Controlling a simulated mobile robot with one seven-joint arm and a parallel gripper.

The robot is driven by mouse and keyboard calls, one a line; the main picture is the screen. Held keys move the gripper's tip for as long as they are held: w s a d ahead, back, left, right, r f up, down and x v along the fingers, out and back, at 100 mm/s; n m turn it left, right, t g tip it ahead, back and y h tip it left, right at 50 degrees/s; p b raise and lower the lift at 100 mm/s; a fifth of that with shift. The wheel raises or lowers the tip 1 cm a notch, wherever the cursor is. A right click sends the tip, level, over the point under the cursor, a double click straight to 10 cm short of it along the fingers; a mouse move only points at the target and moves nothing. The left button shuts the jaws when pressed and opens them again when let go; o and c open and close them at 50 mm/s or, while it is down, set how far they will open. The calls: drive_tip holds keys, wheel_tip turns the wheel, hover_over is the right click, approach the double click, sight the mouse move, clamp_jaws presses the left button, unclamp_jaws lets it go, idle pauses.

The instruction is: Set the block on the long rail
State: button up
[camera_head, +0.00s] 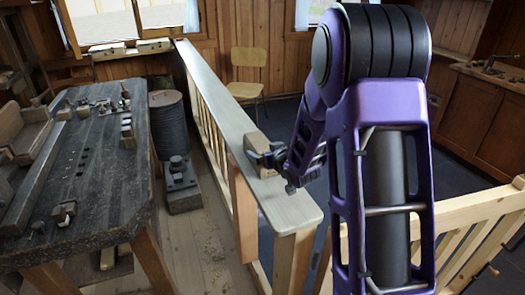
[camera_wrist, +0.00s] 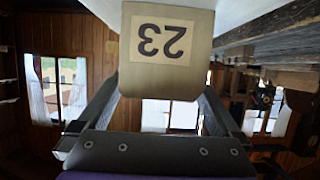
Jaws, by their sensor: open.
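The long rail (camera_head: 205,85) is a pale wooden handrail running from the back wall towards me, with slats below it. The block (camera_head: 257,141) is tan and sits on top of the rail, nearer its front end. It is partly hidden by my gripper (camera_head: 270,158), which reaches in from the right at rail height. In the wrist view the block (camera_wrist: 166,77) bears a label reading 23, upside down. My open gripper's fingers (camera_wrist: 160,90) stand on either side of it; I cannot tell if they touch it. The rail's pale surface (camera_wrist: 232,14) shows at the top there.
A dark workbench (camera_head: 95,165) with several small wooden pieces stands left of the rail. A dark cylinder (camera_head: 170,125) stands between them. A chair (camera_head: 248,72) is behind the rail. A second, lower railing (camera_head: 470,210) is at the right.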

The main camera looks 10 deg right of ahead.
drive_tip(key=v, duration=0.9)
drive_tip(key=shift+s+r, duration=0.15)
drive_tip(key=shift+s, duration=0.05)
